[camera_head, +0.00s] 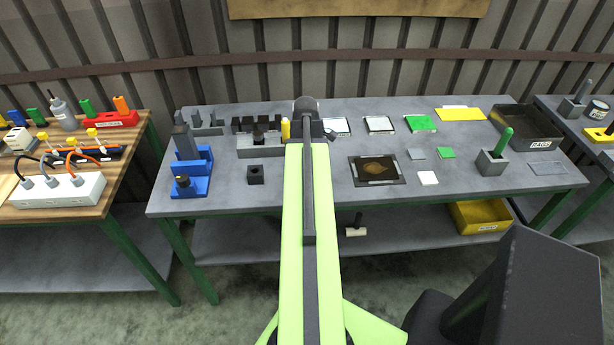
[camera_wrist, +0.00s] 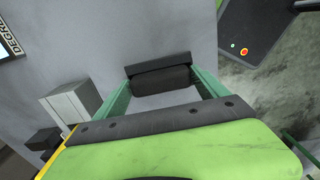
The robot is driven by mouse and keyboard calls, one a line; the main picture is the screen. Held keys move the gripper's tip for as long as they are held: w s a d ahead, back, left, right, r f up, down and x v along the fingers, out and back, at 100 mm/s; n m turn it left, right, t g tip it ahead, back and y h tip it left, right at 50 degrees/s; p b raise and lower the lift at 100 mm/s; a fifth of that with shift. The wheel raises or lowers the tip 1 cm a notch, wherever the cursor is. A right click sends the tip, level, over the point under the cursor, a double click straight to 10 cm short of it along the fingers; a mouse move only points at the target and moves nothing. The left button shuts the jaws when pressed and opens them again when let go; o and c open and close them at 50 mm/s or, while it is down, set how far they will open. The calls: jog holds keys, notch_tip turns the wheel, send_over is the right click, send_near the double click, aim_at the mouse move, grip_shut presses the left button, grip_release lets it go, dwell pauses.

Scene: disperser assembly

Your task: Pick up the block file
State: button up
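I cannot tell for sure which thing is the block file. In the wrist view a grey rectangular block (camera_wrist: 70,105) lies on the table left of my gripper (camera_wrist: 155,98), with a small dark block (camera_wrist: 43,140) by it. A green-handled tool (camera_head: 504,139) stands in a grey block holder (camera_head: 491,164) at the right of the table.
The grey table (camera_head: 230,218) holds a blue fixture (camera_head: 188,186), a grey vise-like piece (camera_head: 262,148), a yellow cylinder (camera_head: 285,128), a dark mat (camera_head: 376,181) and a dark tray (camera_head: 525,125). A wooden table (camera_head: 70,214) stands left. Bare tabletop lies along the front edge.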

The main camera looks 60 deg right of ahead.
jog(key=c, duration=1.3)
jog(key=shift+r+p, duration=0.6)
notch_tip(320, 180, up, 4)
jog(key=p, duration=0.4)
jog(key=shift+s+d+r+p, duration=0.15)
jog(key=shift+s+r+p, duration=0.8)
jog(key=shift+s, duration=1)
jog(key=shift+s+d+r+p, duration=0.1)
jog(key=shift+s+r+p, duration=0.9)
jog(key=shift+s, duration=0.95)
jog(key=shift+s+d+r+p, duration=0.15)
jog(key=shift+s+r+p, duration=0.8)
jog(key=shift+s, duration=1)
